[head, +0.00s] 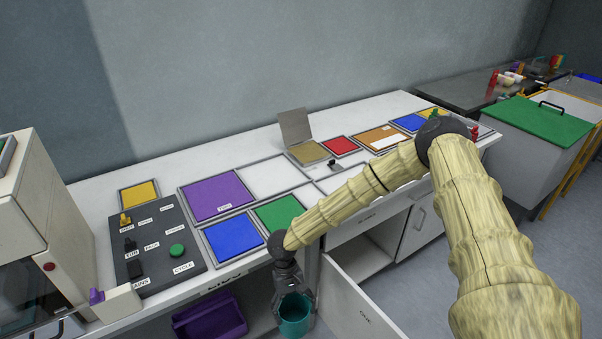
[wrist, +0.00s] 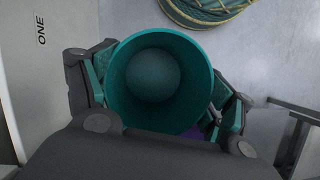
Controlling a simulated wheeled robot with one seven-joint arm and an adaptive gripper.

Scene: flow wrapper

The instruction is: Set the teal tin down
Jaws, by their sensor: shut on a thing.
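The teal tin (head: 295,314) is a round, open-topped cup shape, held in my gripper (head: 293,297) in front of the counter's front edge, below the level of the worktop. In the wrist view the tin (wrist: 119,92) shows its open mouth and dark inside, and looks empty. The fingers of my gripper (wrist: 160,95) press on its left and right sides. The tin's underside is hidden.
An open cabinet door (head: 350,305) marked ONE stands just right of the tin. A purple bin (head: 210,318) sits low to the left, under the counter. The worktop (head: 95,190) carries coloured panels and a dark control panel (head: 150,245).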

